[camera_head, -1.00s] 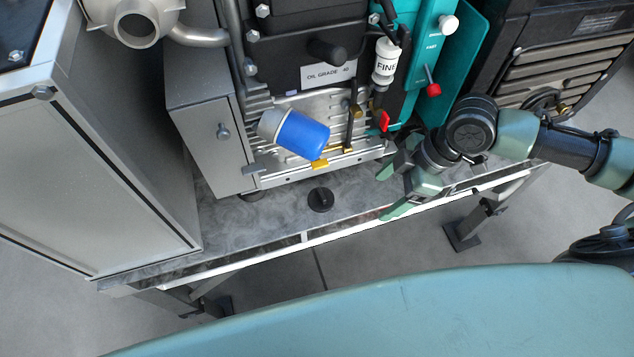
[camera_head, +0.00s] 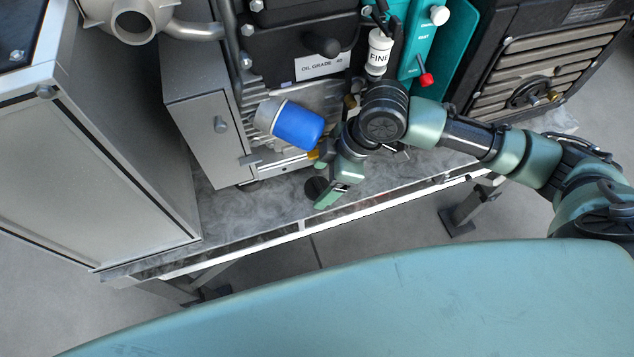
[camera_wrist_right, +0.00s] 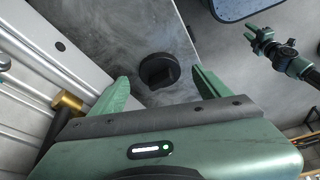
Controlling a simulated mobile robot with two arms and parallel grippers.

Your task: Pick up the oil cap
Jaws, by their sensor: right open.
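The oil cap is a black round cap with a raised grip bar. It lies on the grey bench top in the head view (camera_head: 315,188), in front of the engine, partly covered by my right gripper. In the right wrist view the cap (camera_wrist_right: 159,70) sits between and just beyond the fingertips. My right gripper (camera_head: 322,184) is open and empty, its green fingers on either side of the cap; the fingers also show in the wrist view (camera_wrist_right: 160,79). I see no clear contact. My left gripper (camera_wrist_right: 258,38) shows small at the wrist view's upper right, fingers apart, far from the cap.
A blue filter (camera_head: 297,126) juts from the engine just behind the cap. A grey metal box (camera_head: 207,135) and a large cabinet (camera_head: 90,170) stand to the left. The bench's front edge (camera_head: 285,234) is close. Bare bench top lies left of the cap.

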